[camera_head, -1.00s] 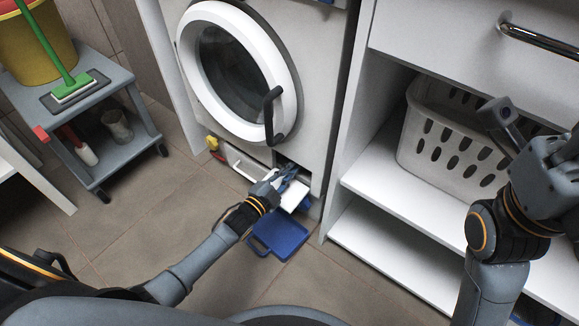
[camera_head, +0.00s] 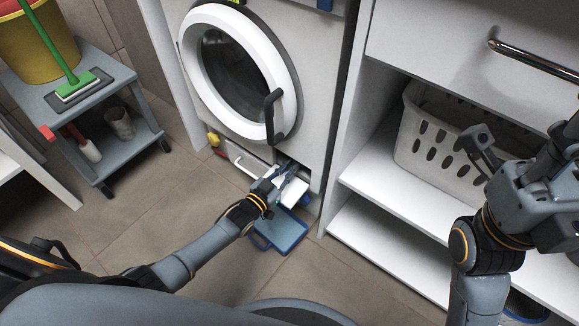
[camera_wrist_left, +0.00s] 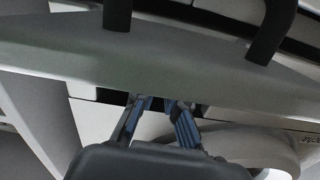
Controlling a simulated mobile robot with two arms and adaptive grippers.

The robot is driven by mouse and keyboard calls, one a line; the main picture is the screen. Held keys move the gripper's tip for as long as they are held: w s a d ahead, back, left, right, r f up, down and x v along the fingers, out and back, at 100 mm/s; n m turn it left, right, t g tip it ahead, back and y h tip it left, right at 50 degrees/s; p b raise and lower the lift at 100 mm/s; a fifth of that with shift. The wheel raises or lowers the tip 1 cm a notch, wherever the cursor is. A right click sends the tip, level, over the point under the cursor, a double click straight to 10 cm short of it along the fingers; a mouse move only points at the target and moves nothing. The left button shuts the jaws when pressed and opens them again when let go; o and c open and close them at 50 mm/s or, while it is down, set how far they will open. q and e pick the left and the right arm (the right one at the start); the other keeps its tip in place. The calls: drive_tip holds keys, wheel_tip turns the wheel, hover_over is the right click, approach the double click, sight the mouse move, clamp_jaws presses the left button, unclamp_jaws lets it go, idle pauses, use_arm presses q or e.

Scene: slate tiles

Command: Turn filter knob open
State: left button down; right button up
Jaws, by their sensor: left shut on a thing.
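The white washing machine (camera_head: 318,110) has its filter opening (camera_head: 298,168) low at the right of its front. A white flap (camera_head: 291,192) hangs out below it. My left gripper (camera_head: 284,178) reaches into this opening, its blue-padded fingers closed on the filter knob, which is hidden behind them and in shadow. In the left wrist view the fingers (camera_wrist_left: 160,104) point into the dark opening under the machine's front. How far the knob is turned cannot be seen. My right gripper (camera_head: 480,147) is in the air before the shelf, away from the machine; its jaw opening is unclear.
A blue tray (camera_head: 263,243) lies on the floor below the opening. The round door (camera_head: 288,75) with its dark handle (camera_head: 272,115) is above. A white basket (camera_head: 408,125) stands in the shelf unit at right. A grey cart (camera_head: 130,80) stands left.

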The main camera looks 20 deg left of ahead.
use_arm(q)
drive_tip(key=shift+n, duration=0.6)
drive_tip(key=c, duration=1.4)
unclamp_jaws()
drive_tip(key=v, duration=1.2)
drive_tip(key=shift+s, duration=0.1)
